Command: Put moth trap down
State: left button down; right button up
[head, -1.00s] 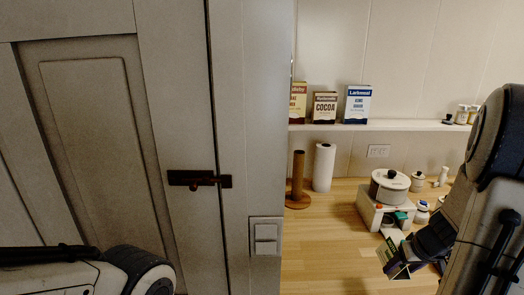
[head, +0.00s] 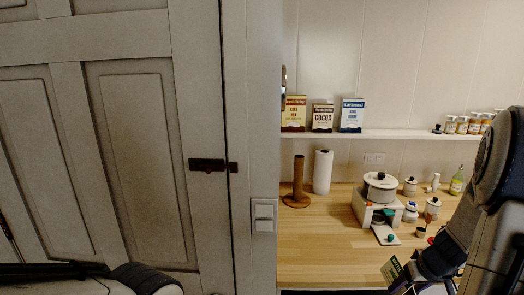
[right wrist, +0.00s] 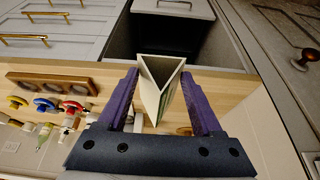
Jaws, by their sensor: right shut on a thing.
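The moth trap (right wrist: 152,90) is a folded, tent-shaped card, pale with a green side. In the right wrist view it sits between the purple fingers of my right gripper (right wrist: 160,95), which is shut on it. In the head view the moth trap (head: 392,270) shows at the lower right, in front of the wooden counter (head: 320,240). My right gripper (head: 405,276) holds it there, partly hidden by the arm. I cannot tell its exact height above the counter. My left arm shows at the lower left, but its gripper is out of view.
A white appliance with a pot (head: 380,187), several jars and a green bottle (head: 457,181) stand on the counter's right. A paper towel roll (head: 322,172) and a brown holder (head: 297,183) stand at the back. Boxes line the shelf (head: 375,134). The counter's front left is clear.

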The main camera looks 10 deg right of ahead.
aim_at(391, 281)
jog(key=shift+w+a+f+n, duration=0.2)
jog(key=shift+w+a+n, duration=0.1)
jog(key=shift+w+a, duration=1.05)
jog(key=w+a+f+n, duration=0.1)
jog(key=w+a, duration=0.1)
jog(key=a, duration=0.7)
jog(key=w+a+f+n+y, duration=0.1)
jog(key=w+a+f+n, duration=0.1)
jog(key=a, duration=0.8)
jog(key=w+a+f+n+y, duration=0.1)
jog(key=w+a, duration=0.3)
jog(key=a, duration=0.6)
jog(key=shift+f, duration=0.45)
jog(key=shift+m+h, duration=0.4)
jog(key=shift+m, duration=0.4)
jog(key=a+f, duration=0.1)
jog(key=s+a+f, duration=0.1)
jog(key=a, duration=0.1)
jog(key=a+f, duration=0.2)
jog(key=shift+s+a, duration=0.25)
jog(key=shift+s, duration=0.15)
jog(key=shift+d+f, duration=0.15)
jog(key=shift+d, duration=5.5)
